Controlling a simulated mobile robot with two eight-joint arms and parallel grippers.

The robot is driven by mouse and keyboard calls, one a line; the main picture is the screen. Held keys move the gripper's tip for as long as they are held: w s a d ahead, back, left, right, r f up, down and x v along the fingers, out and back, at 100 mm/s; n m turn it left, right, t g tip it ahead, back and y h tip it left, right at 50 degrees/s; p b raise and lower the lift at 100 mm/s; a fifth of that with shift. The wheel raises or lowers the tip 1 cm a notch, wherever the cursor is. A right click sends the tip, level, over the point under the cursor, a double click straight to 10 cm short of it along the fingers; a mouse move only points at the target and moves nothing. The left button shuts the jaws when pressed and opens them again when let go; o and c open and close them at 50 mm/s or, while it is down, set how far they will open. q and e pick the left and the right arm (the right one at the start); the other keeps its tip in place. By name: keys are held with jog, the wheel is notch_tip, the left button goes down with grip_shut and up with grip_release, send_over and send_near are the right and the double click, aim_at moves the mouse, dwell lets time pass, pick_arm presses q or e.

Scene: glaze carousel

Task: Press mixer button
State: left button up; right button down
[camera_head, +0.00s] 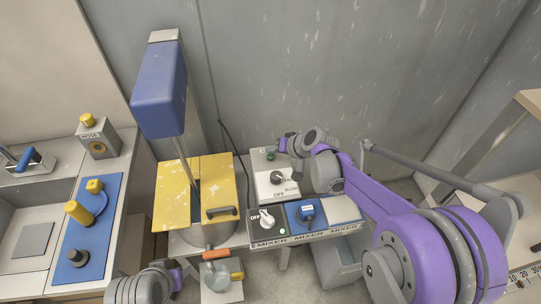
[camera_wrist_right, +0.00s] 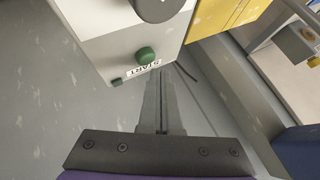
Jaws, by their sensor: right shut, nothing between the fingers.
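The mixer has a blue head (camera_head: 160,88) on a shaft above a yellow lidded tub (camera_head: 170,205). To its right stands a pale control box (camera_head: 268,190) with a dark dial and a green button (camera_head: 270,156). In the right wrist view the green button (camera_wrist_right: 146,54) sits beside a START label on the box face. My right gripper (camera_wrist_right: 165,72) is shut and empty, its tips close to the label; contact cannot be told. In the head view it (camera_head: 283,146) is at the box's back right. My left gripper (camera_head: 145,286) is low at left; its fingers are unclear.
A front panel labelled MIXER (camera_head: 305,236) holds a white OFF dial (camera_head: 266,218) and a blue switch (camera_head: 307,212). An orange-handled item (camera_head: 217,254) is in front of the tub. A counter with a blue mat (camera_head: 88,262) is at left. A grey wall stands behind.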

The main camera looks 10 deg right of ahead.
aim_at(273, 160)
jog(key=shift+f, duration=0.1)
dwell(0.4)
jog(key=shift+f+b, duration=0.3)
jog(key=shift+f+b, duration=0.35)
jog(key=shift+f, duration=0.15)
dwell(0.5)
jog(key=shift+r, duration=0.1)
jog(key=shift+r+p, duration=0.65)
jog(key=shift+r, duration=0.15)
jog(key=shift+r, duration=0.1)
notch_tip(273, 160, up, 5)
jog(key=p, duration=0.3)
dwell(0.3)
